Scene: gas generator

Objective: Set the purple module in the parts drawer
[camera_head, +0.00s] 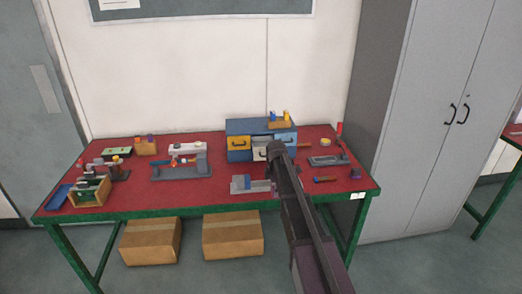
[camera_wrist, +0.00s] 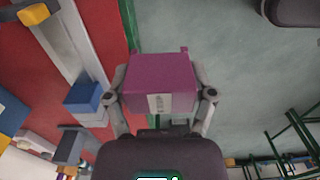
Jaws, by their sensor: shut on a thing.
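The purple module (camera_wrist: 160,72) is held between the two fingers of my gripper (camera_wrist: 158,98) in the wrist view, with a small pale label on its near face. In the head view my arm hides the module and the gripper's fingertips. The blue drawer cabinet (camera_head: 244,127) stands at the back of the red table. It has a yellow drawer (camera_head: 239,143) on the left, a pale drawer (camera_head: 260,151) in the middle and a blue drawer on the right. The pale drawer seems to stick out, but my arm partly covers it. I cannot tell which is the parts drawer.
A wooden block with yellow and blue pieces (camera_head: 279,124) stands on the cabinet. A grey vise-like fixture (camera_head: 248,185) lies in front of it. A clamp stand (camera_head: 182,168) and a wooden rack (camera_head: 90,190) are to the left. Tools lie at the right. A tall cabinet stands beyond the table.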

